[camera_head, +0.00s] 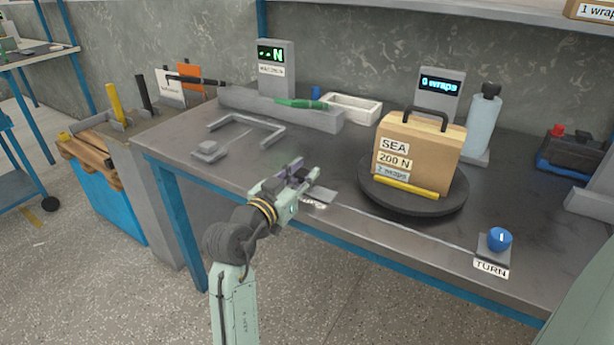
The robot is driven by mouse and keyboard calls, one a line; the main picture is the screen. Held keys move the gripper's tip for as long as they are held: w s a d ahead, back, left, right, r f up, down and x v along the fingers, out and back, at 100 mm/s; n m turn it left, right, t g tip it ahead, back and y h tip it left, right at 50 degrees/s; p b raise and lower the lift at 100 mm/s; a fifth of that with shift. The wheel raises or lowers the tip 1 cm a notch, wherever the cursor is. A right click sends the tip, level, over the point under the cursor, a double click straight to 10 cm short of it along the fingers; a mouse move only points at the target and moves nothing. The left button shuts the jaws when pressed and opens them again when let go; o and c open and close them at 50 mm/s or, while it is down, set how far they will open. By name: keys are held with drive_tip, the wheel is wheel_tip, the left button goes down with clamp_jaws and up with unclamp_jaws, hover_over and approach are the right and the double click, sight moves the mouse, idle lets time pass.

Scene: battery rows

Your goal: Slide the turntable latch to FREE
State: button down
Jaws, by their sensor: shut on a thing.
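My gripper (301,178) is at the front edge of the grey bench, left of the turntable (415,204). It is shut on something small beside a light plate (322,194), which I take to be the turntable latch. My fingers hide most of it, and the label under it is too small to read. The turntable is a dark round disc. It carries a tan box (418,150) with a dark handle, marked SEA, 200 N and 2 wraps, with a yellow strip along its foot.
A blue TURN knob (499,239) stands at the front right. A wrap roll (482,125) and a display reading 0 wraps (438,90) stand behind the turntable. A grey bracket (245,130), a white tray (351,108) and a green tool (300,104) are at the back left.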

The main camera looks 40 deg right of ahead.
drive_tip(key=c, duration=1.3)
unclamp_jaws()
drive_tip(key=shift+a, duration=0.15)
drive_tip(key=v, duration=1.2)
